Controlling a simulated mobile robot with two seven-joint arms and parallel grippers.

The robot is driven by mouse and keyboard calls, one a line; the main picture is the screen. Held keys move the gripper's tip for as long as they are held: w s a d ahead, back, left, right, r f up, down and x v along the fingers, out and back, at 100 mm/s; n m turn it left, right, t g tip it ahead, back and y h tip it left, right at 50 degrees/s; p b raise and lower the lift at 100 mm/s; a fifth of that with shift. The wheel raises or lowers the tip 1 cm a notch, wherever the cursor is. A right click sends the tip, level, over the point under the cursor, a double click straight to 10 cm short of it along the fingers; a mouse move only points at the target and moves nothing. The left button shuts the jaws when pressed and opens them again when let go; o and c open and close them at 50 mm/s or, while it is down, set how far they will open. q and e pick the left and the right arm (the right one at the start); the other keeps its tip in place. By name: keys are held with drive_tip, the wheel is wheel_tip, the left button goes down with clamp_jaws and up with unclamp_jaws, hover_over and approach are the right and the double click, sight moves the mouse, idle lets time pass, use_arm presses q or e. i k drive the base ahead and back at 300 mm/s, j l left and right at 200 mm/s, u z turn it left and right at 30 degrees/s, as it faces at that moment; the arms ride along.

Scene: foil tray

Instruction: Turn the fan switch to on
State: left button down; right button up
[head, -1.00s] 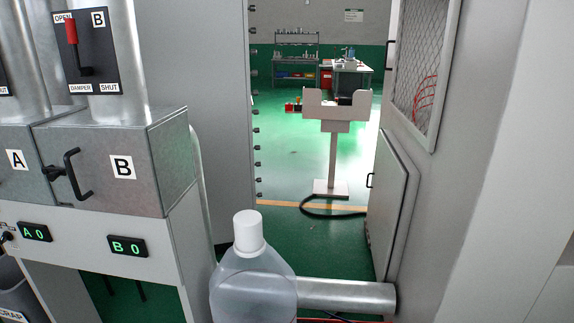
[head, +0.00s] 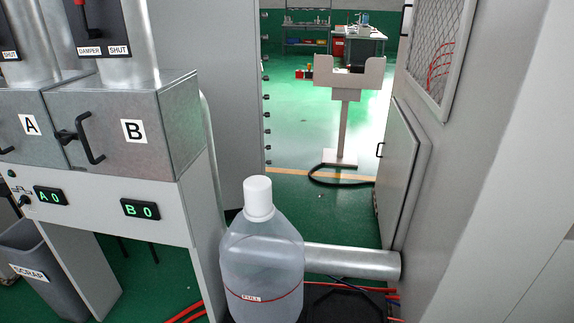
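A small dark switch or knob (head: 24,201) sits on the white front panel (head: 100,208) at the left, beside the green A 0 display (head: 51,196). Its marking is too small to read, so I cannot tell if it is the fan switch or how it is set. The B 0 display (head: 140,209) is to its right. Above are the metal boxes A (head: 22,125) and B (head: 150,155) with black handles. Neither of my grippers is in view.
A large translucent bottle with a white cap (head: 262,262) stands in front. A grey scrap bin (head: 38,258) is below the panel. A metal duct (head: 350,262), red hoses and a grey cabinet (head: 402,175) are at right. Green floor opens beyond the doorway.

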sight(23, 199)
drive_tip(key=u, duration=1.3)
drive_tip(key=i+j+z, duration=0.1)
drive_tip(key=i+j, duration=0.2)
drive_tip(key=i+j+z, duration=0.15)
drive_tip(key=i+j, duration=0.15)
drive_tip(key=i+j+z, duration=0.1)
drive_tip(key=i+j, duration=0.2)
drive_tip(key=i+j+z, duration=0.1)
drive_tip(key=i+j, duration=0.2)
drive_tip(key=i+j+z, duration=0.1)
drive_tip(key=i+j, duration=0.15)
drive_tip(key=j, duration=0.25)
drive_tip(key=i+j+z, duration=0.15)
drive_tip(key=j, duration=0.25)
drive_tip(key=i+j+z, duration=0.1)
drive_tip(key=i+j, duration=0.25)
drive_tip(key=j, duration=0.05)
